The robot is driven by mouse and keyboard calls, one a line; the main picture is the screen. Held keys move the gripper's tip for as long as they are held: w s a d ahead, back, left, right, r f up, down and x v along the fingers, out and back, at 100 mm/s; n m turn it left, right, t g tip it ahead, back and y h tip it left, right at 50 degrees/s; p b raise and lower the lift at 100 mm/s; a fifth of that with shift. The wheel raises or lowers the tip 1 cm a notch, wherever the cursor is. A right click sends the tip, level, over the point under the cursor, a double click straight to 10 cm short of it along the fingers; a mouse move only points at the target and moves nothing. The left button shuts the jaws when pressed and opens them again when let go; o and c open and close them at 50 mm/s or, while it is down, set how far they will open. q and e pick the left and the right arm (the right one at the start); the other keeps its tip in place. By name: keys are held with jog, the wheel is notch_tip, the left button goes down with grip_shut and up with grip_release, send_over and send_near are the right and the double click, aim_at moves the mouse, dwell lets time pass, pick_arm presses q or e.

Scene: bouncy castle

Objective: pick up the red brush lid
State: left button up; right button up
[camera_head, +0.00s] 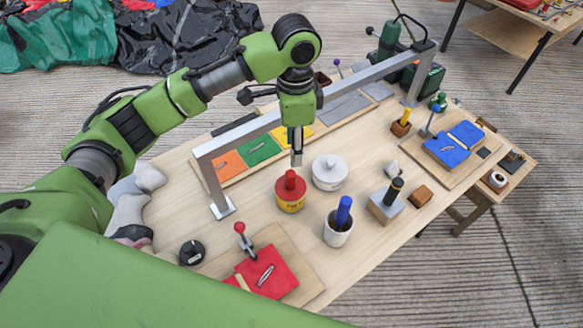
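The red lid (291,184), with an upright red knob, sits on a yellow pot (290,204) near the middle of the wooden table. My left gripper (297,160) points down just above and behind the knob in the picture; nothing shows held in it. Its fingers are seen edge-on and look like one narrow strip, so their gap is hidden. My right gripper is not in the picture.
A white cup (338,231) with a blue handle is in front. A metal rail frame (240,133) spans behind. A board with red patches (268,268) lies front left.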

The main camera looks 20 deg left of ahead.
pick_arm(q)
send_over(291, 174)
jog(key=f, duration=0.5)
jog(key=shift+s+d+p, duration=0.2)
jog(key=shift+d+p, duration=0.1)
jog(key=shift+d, duration=0.05)
jog(key=f, duration=0.2)
jog(key=shift+w+f, duration=0.25)
jog(key=shift+f, duration=0.1)
jog(key=shift+a+f, duration=0.1)
jog(key=shift+f, duration=0.15)
jog(key=f, duration=0.1)
jog(key=f+p, duration=0.1)
jog(key=f, duration=0.1)
jog(key=shift+a+f+p, duration=0.25)
jog(key=shift+p, duration=0.05)
jog(key=shift+f, duration=0.6)
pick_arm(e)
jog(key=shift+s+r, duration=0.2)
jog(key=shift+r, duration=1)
pick_arm(q)
grip_shut()
